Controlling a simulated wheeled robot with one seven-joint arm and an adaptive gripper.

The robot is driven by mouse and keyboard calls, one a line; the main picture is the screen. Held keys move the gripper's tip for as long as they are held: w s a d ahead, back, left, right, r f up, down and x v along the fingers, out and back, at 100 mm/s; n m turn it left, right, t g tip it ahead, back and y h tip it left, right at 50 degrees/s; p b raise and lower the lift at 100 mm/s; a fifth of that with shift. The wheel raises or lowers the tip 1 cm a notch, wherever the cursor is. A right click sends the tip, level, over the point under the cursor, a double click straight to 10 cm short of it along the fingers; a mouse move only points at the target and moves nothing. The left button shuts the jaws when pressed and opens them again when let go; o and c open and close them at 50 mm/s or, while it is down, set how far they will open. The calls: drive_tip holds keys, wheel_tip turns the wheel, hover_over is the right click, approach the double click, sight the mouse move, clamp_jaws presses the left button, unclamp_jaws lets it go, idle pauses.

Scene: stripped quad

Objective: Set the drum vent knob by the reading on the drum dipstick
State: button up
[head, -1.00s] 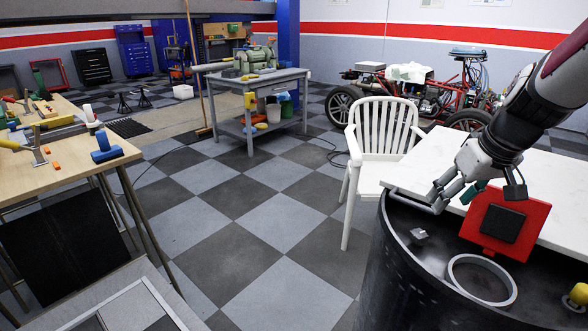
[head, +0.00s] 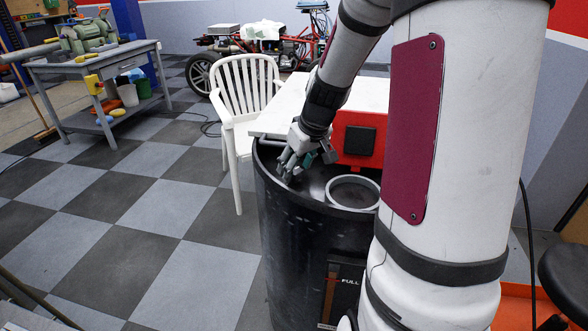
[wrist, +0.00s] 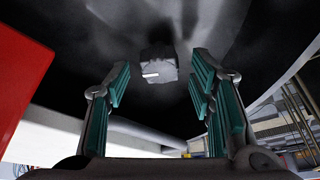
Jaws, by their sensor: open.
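The black drum (head: 290,240) stands in front of the white table in the head view. The vent knob (wrist: 159,69) is a small grey block with a white mark on its left part, on the dark drum top in the wrist view. My gripper (head: 287,177) is over the drum's left rim area and hides the knob in the head view. In the wrist view my gripper (wrist: 160,88) is open, with its teal-padded fingers either side of the knob and nothing held. No dipstick reading shows; my arm covers the drum's right part.
A grey ring (head: 353,192) sits on the drum top, close to a red box (head: 361,138) with a black square. A dark panel (head: 345,285) marked FULL is on the drum's side. A white chair (head: 243,110) stands behind left. Checkered floor at left is open.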

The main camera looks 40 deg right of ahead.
drive_tip(key=shift+w+f, duration=0.1)
drive_tip(key=shift+f, duration=0.25)
drive_tip(key=shift+c, duration=0.6)
drive_tip(key=c, duration=1.1)
drive_tip(key=shift+o, duration=0.2)
drive_tip(key=shift+m, duration=0.3)
drive_tip(key=m+p, duration=0.1)
drive_tip(key=m+h+p, duration=0.1)
drive_tip(key=m, duration=0.1)
drive_tip(key=m+h+p, duration=0.1)
drive_tip(key=shift+a+r+m+g+p, duration=0.15)
drive_tip(key=shift+a+m+g+p, duration=0.15)
drive_tip(key=shift+m, duration=0.1)
drive_tip(key=m+g+h+p, duration=0.1)
drive_tip(key=m+p, duration=0.3)
drive_tip(key=shift+w, duration=0.1)
drive_tip(key=shift+m+g+h+p, duration=0.3)
drive_tip(key=shift+m+h+p, duration=0.1)
drive_tip(key=shift+m+p, duration=0.75)
drive_tip(key=shift+w+m, duration=0.1)
drive_tip(key=shift+m, duration=0.15)
